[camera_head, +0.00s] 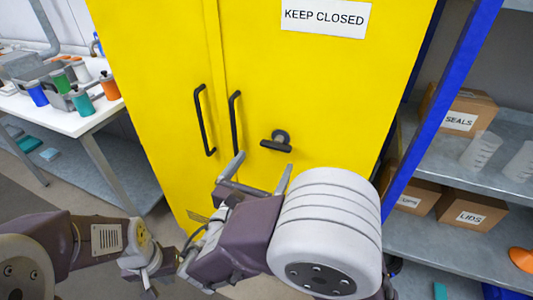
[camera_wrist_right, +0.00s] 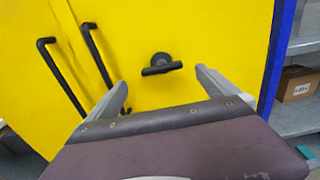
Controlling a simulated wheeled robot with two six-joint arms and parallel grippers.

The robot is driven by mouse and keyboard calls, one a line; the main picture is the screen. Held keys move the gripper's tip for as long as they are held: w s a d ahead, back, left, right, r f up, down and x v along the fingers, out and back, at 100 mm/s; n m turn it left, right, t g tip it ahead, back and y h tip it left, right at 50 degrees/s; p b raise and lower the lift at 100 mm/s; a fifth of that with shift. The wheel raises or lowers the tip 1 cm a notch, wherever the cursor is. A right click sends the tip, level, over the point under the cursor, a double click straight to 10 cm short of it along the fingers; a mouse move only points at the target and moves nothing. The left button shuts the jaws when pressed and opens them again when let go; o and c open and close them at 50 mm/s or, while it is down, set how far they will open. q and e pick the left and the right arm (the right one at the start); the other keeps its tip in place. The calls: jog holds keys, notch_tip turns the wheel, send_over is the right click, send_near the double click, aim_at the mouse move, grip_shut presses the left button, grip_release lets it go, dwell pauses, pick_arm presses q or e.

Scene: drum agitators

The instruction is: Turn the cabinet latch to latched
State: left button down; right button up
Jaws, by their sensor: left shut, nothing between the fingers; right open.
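The black cabinet latch (camera_head: 276,146) is on the right door of the yellow cabinet (camera_head: 330,95). Its bar lies nearly level below a round hub; it also shows in the right wrist view (camera_wrist_right: 161,69). My right gripper (camera_head: 262,164) is open and empty, pointing at the door just below the latch. In the right wrist view its fingers (camera_wrist_right: 163,82) stand to either side of the latch, apart from it. My left gripper (camera_head: 186,258) is shut and low at the left, partly hidden by my right arm.
Two black door handles (camera_head: 236,122) stand upright left of the latch. A white bench (camera_head: 60,118) with coloured containers is at the left. A shelf rack with a blue post (camera_head: 437,115) and labelled boxes (camera_head: 468,110) is at the right.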

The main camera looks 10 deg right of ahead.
aim_at(274, 148)
jog(key=x, duration=0.7)
jog(key=shift+d, duration=0.15)
jog(key=shift+b, duration=0.35)
jog(key=c, duration=1.4)
